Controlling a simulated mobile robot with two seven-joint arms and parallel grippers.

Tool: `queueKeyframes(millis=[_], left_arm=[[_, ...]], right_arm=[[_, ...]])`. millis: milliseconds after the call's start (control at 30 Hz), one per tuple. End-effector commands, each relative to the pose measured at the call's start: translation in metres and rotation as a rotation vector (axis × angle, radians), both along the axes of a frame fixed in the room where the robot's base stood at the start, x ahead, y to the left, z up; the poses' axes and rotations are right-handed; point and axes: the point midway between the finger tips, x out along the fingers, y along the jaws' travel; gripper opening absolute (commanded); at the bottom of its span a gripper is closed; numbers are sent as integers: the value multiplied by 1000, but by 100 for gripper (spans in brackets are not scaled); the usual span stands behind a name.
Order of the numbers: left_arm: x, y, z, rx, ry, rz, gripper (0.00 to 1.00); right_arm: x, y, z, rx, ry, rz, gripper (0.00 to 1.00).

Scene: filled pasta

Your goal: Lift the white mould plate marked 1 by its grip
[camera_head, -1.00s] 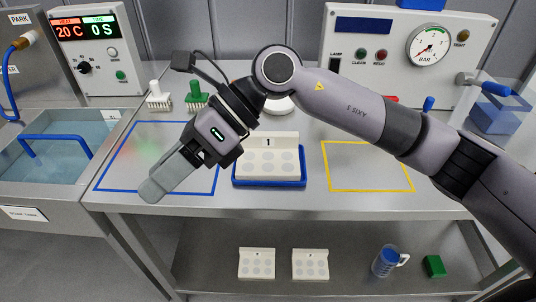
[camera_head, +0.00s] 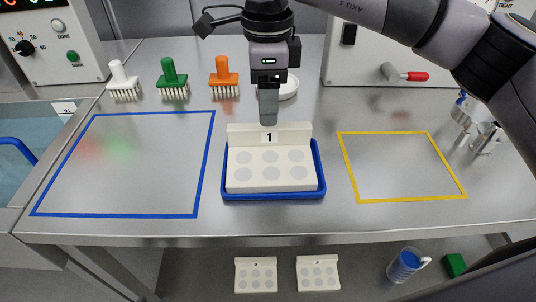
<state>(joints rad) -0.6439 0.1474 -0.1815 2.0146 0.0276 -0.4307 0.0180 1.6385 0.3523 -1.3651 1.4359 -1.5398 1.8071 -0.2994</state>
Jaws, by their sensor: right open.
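The white mould plate marked 1 (camera_head: 269,170) lies in a blue tray (camera_head: 274,195) on the steel bench. It has several round grey cavities, and its upright grip (camera_head: 295,134) stands along the back edge with the number 1 on it. My right gripper (camera_head: 268,120) points down just above or behind the middle of the grip. It is open and holds nothing that I can see; the exact gap between fingertips and grip is hard to tell. My left gripper is out of view.
Blue (camera_head: 124,215) and yellow (camera_head: 400,200) outlined areas lie empty on either side. White (camera_head: 121,75), green (camera_head: 172,75) and orange (camera_head: 223,75) brushes stand behind, with a white round dish (camera_head: 290,90). Two more plates (camera_head: 256,275) (camera_head: 318,273) and a blue jug (camera_head: 404,264) are on the lower shelf.

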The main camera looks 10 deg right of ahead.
Motion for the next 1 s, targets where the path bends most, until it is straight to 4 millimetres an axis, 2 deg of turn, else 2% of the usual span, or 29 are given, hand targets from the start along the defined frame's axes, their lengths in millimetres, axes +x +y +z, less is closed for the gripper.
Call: queueKeyframes(millis=[233, 467, 700, 733, 867, 900, 1000], left_arm=[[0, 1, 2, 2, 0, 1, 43], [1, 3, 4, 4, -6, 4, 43], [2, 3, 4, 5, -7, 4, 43], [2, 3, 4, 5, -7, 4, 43], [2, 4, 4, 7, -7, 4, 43], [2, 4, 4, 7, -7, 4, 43], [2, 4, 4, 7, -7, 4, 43]], right_arm=[[-1, 1, -23, 0, 3, 1, 53], [-1, 2, -57, 1, 4, -1, 53], [-1, 2, -61, 2, 2, 0, 53], [-1, 2, -61, 2, 2, 0, 47], [-1, 2, -61, 2, 2, 0, 4], [-1, 2, -61, 2, 2, 0, 0], [-1, 2, -60, 3, 0, 0, 0]])
